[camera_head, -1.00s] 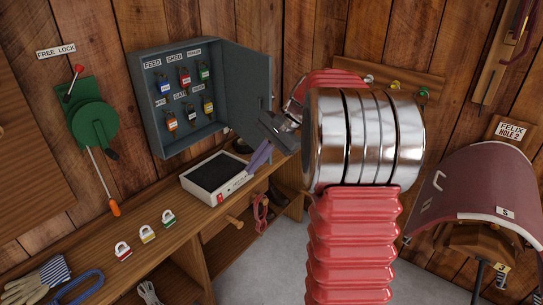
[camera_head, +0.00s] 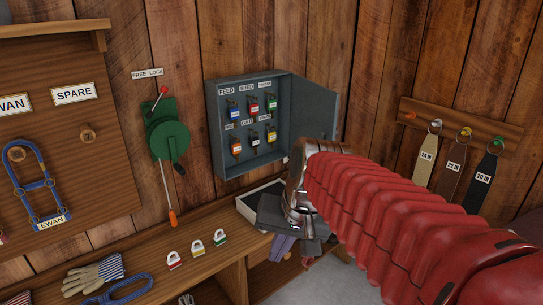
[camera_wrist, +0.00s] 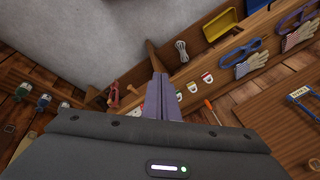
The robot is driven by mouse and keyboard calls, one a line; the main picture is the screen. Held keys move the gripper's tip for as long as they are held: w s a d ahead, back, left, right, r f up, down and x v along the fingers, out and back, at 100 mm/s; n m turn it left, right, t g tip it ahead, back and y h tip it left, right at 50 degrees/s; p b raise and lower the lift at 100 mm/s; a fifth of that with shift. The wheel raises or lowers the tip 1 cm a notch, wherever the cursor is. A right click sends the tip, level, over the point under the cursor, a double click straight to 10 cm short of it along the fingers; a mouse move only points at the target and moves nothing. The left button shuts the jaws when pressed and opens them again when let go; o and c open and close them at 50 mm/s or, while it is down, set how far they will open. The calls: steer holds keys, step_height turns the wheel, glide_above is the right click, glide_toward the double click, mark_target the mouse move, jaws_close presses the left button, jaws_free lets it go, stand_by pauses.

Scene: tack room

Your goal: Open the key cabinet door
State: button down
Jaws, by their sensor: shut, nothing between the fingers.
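The grey key cabinet (camera_head: 216,140) hangs on the plank wall in the head view. Its door (camera_head: 313,115) is hinged on the right and stands swung wide open, so the inside shows. Several coloured padlocks (camera_head: 253,105) hang inside under small labels. My gripper (camera_head: 281,247) is below and right of the cabinet, near the bench's front edge, apart from the door and partly hidden by my wrist. In the wrist view its purple fingers (camera_wrist: 160,95) are together with nothing between them. The cabinet does not show in the wrist view.
The wooden bench (camera_head: 205,266) below carries red, yellow and green padlocks (camera_head: 197,247), gloves (camera_head: 94,274) and a white-edged tray (camera_head: 246,206) close to my gripper. A green crank (camera_head: 168,138) is left of the cabinet. Straps hang from a rack (camera_head: 458,122) at right.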

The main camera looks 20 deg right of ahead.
steer(key=s+a+f+n+t+h, duration=0.1)
steer(key=s+a+f+n, duration=0.1)
steer(key=s+n, duration=0.3)
steer(key=s+a, duration=0.1)
steer(key=s, duration=0.3)
steer(key=shift+s+a+f+t, duration=0.15)
steer(key=shift+f+t, duration=0.2)
steer(key=shift+t, duration=0.05)
